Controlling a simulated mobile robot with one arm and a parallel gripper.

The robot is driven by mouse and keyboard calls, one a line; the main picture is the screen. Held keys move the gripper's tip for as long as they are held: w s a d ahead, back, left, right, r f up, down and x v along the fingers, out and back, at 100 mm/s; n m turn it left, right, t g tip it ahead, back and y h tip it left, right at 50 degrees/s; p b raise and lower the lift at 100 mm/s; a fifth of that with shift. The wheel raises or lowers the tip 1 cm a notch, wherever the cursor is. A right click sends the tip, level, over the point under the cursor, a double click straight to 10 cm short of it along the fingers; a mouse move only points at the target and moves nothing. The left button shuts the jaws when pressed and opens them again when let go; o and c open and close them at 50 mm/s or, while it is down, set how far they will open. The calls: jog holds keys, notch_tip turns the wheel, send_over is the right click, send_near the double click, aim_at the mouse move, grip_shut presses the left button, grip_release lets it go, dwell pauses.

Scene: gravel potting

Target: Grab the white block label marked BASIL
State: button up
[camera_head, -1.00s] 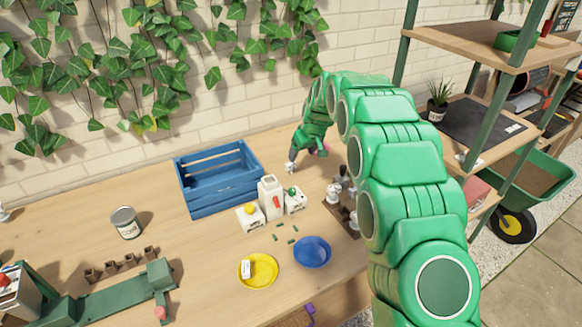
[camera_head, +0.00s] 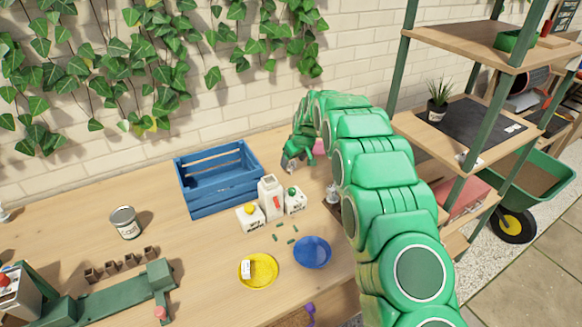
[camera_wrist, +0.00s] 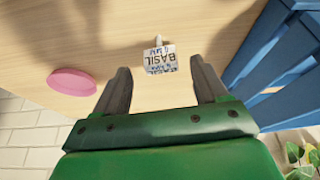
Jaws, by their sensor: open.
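The white block label marked BASIL (camera_wrist: 160,58) stands on the wooden table in the wrist view, its black lettering upside down in the picture. My gripper (camera_wrist: 160,66) is open, with one dark finger on each side of the label in the picture. The label appears beyond the fingertips, and I see no contact. In the head view my gripper (camera_head: 292,161) is low at the back of the table, right of the blue crate; the label cannot be made out clearly there.
The blue slatted crate (camera_wrist: 279,48) is close on the right in the wrist view; it also shows in the head view (camera_head: 222,192). A pink disc (camera_wrist: 72,82) lies left. White containers (camera_head: 270,190), a yellow saucer (camera_head: 267,284) with a white block, and a blue bowl (camera_head: 312,252) stand nearer.

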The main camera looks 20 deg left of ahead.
aim_at(291, 163)
jog(key=shift+x, duration=1.75)
jog(key=c, duration=1)
jog(key=shift+r, duration=0.2)
